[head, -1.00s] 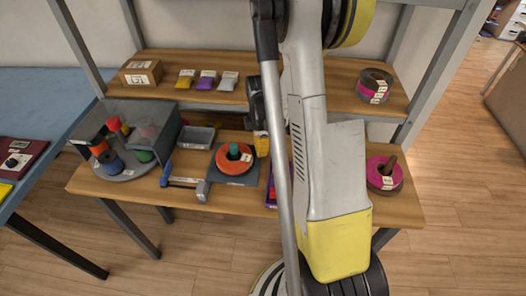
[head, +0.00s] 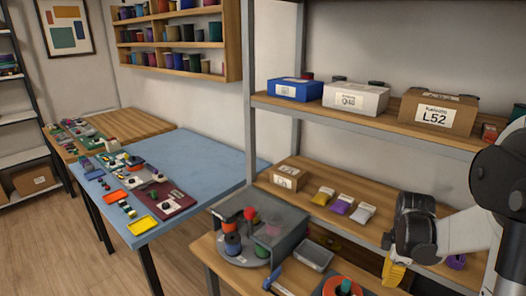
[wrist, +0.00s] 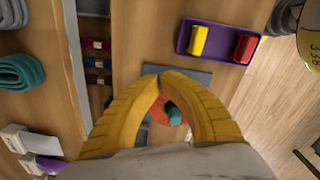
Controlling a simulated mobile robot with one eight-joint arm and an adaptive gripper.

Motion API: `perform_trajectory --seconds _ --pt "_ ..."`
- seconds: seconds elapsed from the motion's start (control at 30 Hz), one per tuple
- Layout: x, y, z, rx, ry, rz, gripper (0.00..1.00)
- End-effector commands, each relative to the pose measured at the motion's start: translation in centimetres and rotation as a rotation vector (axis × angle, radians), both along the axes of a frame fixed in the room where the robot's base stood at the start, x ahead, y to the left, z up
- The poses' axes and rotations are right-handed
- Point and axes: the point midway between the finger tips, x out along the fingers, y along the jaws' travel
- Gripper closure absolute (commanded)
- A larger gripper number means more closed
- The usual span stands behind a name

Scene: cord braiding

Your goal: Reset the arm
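My gripper (head: 394,272) shows at the right of the head view, yellow fingers pointing down, in front of the shelf board. In the wrist view its two yellow fingers (wrist: 160,77) bow inward and their tips meet. No object is held between them. Through the gap below the tips I see an orange disc (wrist: 161,112) with a teal peg (wrist: 174,114), lying on the bench further down. The orange disc also shows at the bottom edge of the head view (head: 336,287), partly cut off.
A purple tray (wrist: 218,42) holds a yellow and a red piece. Shelf boxes (head: 436,110) stand above and left of my arm. A grey open-fronted housing (head: 285,227) with spools stands on the bench. A blue table (head: 205,158) with several boards is at the left.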

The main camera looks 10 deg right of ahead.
Motion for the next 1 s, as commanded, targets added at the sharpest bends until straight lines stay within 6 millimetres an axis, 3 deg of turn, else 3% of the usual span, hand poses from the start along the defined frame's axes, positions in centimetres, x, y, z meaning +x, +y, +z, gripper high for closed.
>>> perform_trajectory --seconds 0.17,0.27,0.5,0.7,1.0 --pt "-0.1 4.4 4.5 -0.028 -0.087 -0.145 1.00" --pt "-0.6 8.0 7.7 -0.032 -0.171 -0.278 1.00" --pt "-3.8 16.0 13.0 0.055 -0.378 -0.606 1.00" --pt "-7.1 21.0 14.8 0.204 -0.503 -0.845 1.00" --pt "-9.1 23.5 15.1 0.333 -0.558 -0.998 1.00"
